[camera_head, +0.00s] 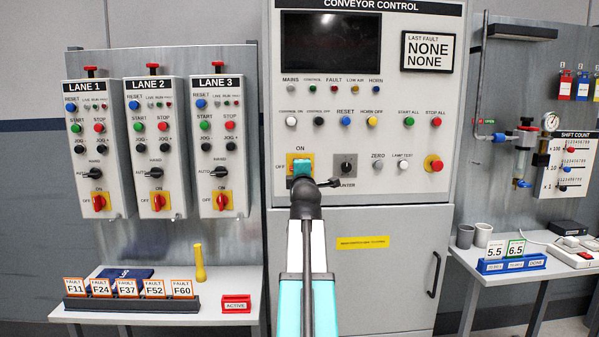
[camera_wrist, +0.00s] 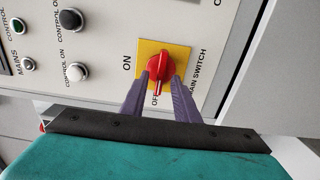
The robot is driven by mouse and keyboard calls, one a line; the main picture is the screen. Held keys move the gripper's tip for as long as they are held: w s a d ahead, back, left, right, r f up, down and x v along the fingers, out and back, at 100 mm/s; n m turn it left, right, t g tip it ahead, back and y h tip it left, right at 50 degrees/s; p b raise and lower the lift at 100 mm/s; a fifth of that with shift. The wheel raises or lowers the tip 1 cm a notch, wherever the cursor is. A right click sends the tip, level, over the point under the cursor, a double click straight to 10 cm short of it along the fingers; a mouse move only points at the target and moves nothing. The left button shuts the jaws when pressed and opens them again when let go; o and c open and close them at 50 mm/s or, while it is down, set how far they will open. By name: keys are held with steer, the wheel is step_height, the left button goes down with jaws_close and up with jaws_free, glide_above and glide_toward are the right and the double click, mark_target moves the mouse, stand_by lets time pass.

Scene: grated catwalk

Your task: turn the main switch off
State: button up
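The main switch is a red rotary knob (camera_wrist: 159,68) on a yellow plate (camera_wrist: 180,50). In the wrist view ON is at the plate's left and OFF at its bottom. The knob's grip and white mark point down to OFF. My gripper (camera_wrist: 161,77) reaches the plate with one purple finger on each side of the knob's grip. The fingers look apart, with a gap beside the grip; contact is hard to tell. In the head view my gripper (camera_head: 300,168) covers the knob, and part of the yellow plate (camera_head: 292,158) shows.
The MAINS lamp (camera_head: 290,89) looks grey and the screen (camera_head: 331,42) is dark. A black selector (camera_head: 345,166) sits right of the switch. Lane boxes (camera_head: 153,146) with similar red switches hang left. A table with fault cards (camera_head: 127,288) stands below them.

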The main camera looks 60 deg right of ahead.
steer(key=v, duration=1.2)
steer(key=shift+w, duration=0.1)
stand_by(0.6)
